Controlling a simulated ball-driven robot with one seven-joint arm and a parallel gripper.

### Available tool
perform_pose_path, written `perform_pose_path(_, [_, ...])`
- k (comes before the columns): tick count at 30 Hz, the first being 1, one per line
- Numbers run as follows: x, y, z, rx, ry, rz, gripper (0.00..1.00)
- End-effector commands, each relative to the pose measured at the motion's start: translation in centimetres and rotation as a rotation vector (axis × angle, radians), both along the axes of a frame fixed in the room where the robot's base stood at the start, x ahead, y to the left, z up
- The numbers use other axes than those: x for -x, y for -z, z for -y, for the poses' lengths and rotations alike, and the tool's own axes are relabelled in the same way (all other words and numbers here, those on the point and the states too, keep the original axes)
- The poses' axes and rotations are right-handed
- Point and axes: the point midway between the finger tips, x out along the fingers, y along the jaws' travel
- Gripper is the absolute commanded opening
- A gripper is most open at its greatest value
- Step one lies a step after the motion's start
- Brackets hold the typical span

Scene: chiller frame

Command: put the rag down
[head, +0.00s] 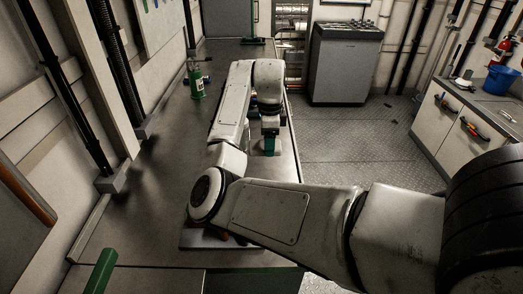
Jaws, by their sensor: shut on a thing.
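My gripper (269,131) points down over the long grey bench, near its right edge. It is shut on a small teal-green piece, which I take to be the rag (269,146). The rag shows just below the fingertips, close to the bench top (165,185). I cannot tell whether it touches the surface. My own arm hides much of the bench around and in front of the gripper.
A green object (101,270) is at the lower left. A pale flat board (205,240) lies partly under my arm. The bench's middle left is clear. A blue bucket (499,79) stands on the right counter.

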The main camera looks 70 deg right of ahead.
Motion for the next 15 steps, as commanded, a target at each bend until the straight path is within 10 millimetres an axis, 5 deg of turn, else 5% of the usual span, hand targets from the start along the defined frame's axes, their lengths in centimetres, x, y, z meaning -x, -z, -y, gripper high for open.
perform_pose_path(6, [4.0, -3.1, -2.3, 0.001, 0.002, 0.006, 0.33])
perform_pose_path(15, [8.0, -4.8, -4.4, 0.0, 0.001, 0.002, 0.33])
